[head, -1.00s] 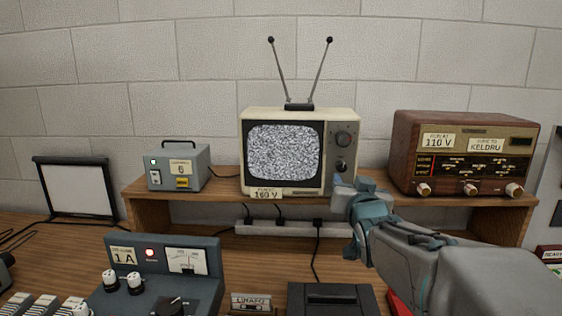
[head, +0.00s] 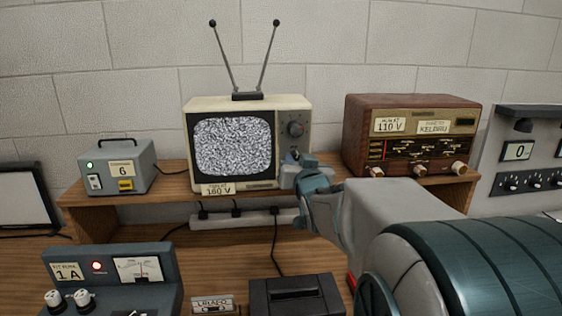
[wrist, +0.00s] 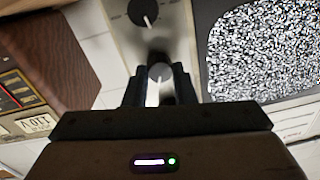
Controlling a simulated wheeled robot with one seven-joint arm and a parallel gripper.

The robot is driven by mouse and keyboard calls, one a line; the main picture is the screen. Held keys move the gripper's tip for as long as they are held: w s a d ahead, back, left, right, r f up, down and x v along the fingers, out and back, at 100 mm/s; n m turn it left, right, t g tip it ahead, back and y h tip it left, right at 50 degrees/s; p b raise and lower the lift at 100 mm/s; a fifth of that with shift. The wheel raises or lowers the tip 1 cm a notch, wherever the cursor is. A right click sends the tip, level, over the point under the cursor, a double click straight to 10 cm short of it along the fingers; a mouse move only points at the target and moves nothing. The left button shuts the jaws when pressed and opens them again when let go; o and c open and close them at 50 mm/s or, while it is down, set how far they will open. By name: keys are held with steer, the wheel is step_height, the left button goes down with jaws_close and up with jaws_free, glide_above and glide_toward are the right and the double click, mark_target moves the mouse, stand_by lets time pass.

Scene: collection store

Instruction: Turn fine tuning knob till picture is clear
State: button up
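A cream television (head: 188,165) stands on the wooden shelf, and its screen (head: 233,146) shows grey static. The screen is also full of static in the wrist view (wrist: 262,55). I read no knob label.
A brown radio (head: 412,110) stands close on the right of my gripper. A grey box (head: 121,168) is at the shelf's left. A power strip (head: 232,219) lies below the shelf (head: 165,193). A dark device (head: 297,295) and a meter box (head: 110,262) stand in front.

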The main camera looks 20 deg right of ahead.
steer(key=shift+m+b, duration=2)
steer(key=shift+b, duration=0.15)
steer(key=o, duration=1)
steer(key=shift+s+f, duration=0.1)
